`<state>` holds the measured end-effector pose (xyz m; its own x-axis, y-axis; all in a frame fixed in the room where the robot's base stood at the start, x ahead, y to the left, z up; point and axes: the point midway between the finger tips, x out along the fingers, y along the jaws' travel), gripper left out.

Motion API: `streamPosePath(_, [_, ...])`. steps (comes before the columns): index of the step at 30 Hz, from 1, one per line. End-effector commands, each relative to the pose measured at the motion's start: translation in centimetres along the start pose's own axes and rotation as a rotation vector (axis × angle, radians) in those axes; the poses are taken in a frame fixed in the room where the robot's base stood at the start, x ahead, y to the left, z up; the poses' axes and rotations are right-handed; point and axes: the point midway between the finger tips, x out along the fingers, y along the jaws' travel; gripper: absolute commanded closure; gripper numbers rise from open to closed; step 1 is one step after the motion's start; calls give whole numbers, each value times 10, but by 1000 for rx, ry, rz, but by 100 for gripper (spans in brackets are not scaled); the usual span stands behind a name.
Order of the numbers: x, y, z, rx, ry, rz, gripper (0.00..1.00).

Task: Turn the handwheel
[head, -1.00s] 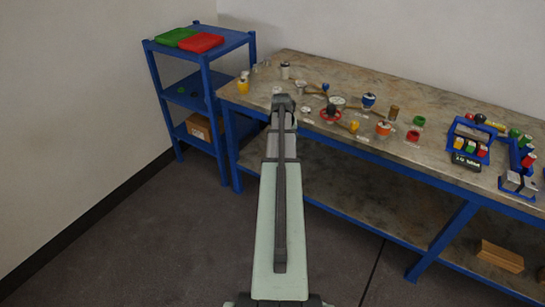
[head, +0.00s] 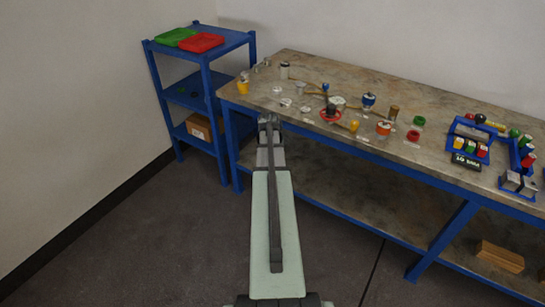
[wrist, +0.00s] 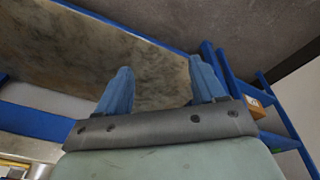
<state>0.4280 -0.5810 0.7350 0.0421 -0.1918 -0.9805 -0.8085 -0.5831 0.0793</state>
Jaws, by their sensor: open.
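The red handwheel (head: 331,114) stands near the front of the workbench, in the middle of a group of small fittings, in the head view. My gripper (head: 268,119) is at the bench's front left edge, to the left of the handwheel and apart from it. In the wrist view, the two blue fingers of my gripper (wrist: 160,85) are spread with nothing between them. The handwheel does not show in the wrist view.
The workbench (head: 290,61) has a blue frame. Several fittings, including an orange vessel (head: 383,128) and a yellow piece (head: 354,127), crowd around the handwheel. A blue shelf unit (head: 207,79) stands at left. Blue racks (head: 470,137) are on the bench at right.

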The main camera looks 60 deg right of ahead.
Motion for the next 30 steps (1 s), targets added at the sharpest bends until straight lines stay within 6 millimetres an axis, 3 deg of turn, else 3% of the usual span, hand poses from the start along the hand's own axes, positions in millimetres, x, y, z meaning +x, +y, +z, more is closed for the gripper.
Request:
streamPosePath(5, [0,2,0,3,0,1,31])
streamPosePath(7, [-1,10,0,13,1,3,31])
streamPosePath(10, [-17,29,-10,40,27,9,31])
streamPosePath(21, [-120,123,-107,136,177,71,31])
streamPosePath(30, [-198,187,-166,286,204,157,31])
